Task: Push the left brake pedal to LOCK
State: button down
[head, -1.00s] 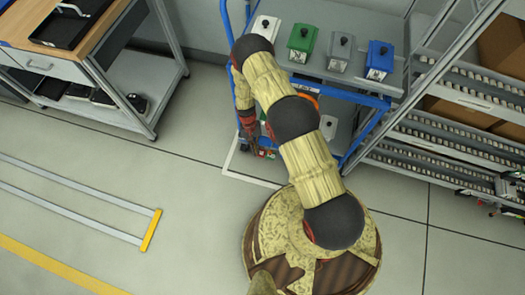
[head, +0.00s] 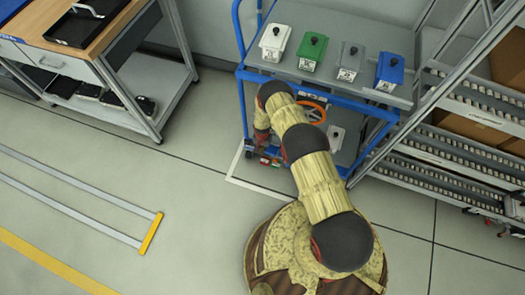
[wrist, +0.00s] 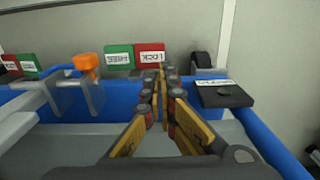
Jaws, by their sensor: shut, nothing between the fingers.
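The blue-framed cart (head: 372,108) stands at the back. In the wrist view, a red LOCK plate (wrist: 150,53) and a green FREE plate (wrist: 118,58) stand side by side. An orange-tipped lever (wrist: 86,64), which looks like a brake pedal, is just left of them, on the FREE side. My gripper (wrist: 160,76) is shut and empty, its fingertips in front of the LOCK plate, right of the orange tip and apart from it. I cannot tell if the fingertips touch anything. Another red and green plate pair (wrist: 28,66) shows at the far left. In the head view my arm partly hides the low corner.
White, green (head: 311,51), grey and blue boxes stand on the cart top. An orange ring (head: 312,110) is below. A black labelled plate (wrist: 225,95) lies right of my fingers. A roller rack (head: 465,115) is at right, a workbench (head: 120,30) at left. Floor at front left is mostly clear.

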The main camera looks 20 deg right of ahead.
aim_at(262, 160)
notch_tip(262, 160, down, 10)
jog(key=b, duration=0.4)
jog(key=shift+r, duration=0.1)
jog(key=shift+s, duration=0.1)
